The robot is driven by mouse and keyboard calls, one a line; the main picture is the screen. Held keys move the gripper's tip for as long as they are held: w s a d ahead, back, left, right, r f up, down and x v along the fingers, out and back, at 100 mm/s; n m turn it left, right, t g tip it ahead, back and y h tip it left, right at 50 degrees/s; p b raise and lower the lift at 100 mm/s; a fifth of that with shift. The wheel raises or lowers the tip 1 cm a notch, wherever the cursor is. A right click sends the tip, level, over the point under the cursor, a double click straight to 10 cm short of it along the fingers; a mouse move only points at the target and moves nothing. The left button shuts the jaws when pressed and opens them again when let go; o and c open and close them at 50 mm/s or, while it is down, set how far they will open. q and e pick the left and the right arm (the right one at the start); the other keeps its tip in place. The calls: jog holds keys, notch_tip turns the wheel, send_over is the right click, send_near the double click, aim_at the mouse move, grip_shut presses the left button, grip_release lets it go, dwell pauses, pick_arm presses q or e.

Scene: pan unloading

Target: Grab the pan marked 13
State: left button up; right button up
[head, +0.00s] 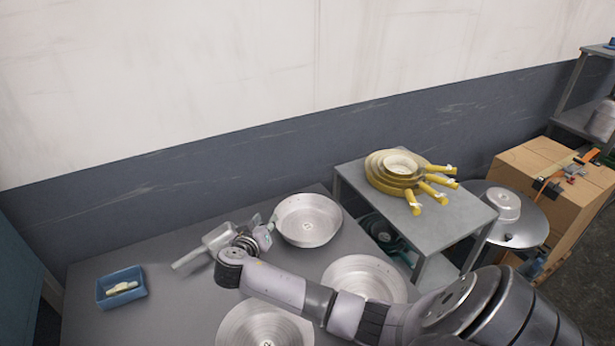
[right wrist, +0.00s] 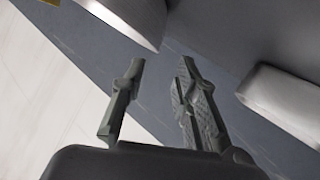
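Three round metal pans rest on the grey table (head: 150,315): a back pan (head: 308,218), a middle-right pan (head: 365,275) and a front pan (head: 262,328). A small mark shows on the front pan at the picture's lower edge, but I cannot read a 13 on any pan. My right gripper (head: 262,225) is just left of the back pan. In the right wrist view its fingers (right wrist: 155,85) are apart with nothing between them. A pan's side (right wrist: 130,18) shows beyond them at the top. My left gripper is not in view.
A metal scoop (head: 215,240) lies left of my right gripper. A blue tray (head: 108,299) holds a pale yellow item. A side stand (head: 455,225) at right carries stacked yellow-handled pans (head: 385,185). A cardboard box (head: 545,170) stands farther right. The wall runs close behind.

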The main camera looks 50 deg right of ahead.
jog(key=shift+w+d+f+p, duration=0.1)
jog(key=shift+w+d+p, duration=0.05)
jog(key=shift+d+p, duration=0.4)
jog(key=p+x, duration=0.1)
jog(key=x, duration=0.2)
jog(key=shift+d+f, duration=0.25)
jog(key=shift+w+d+f, duration=0.1)
jog(key=shift+d+f, duration=0.15)
jog(key=shift+d, duration=0.05)
jog(key=shift+c, duration=0.4)
grip_shut()
jog(key=shift+r, duration=0.1)
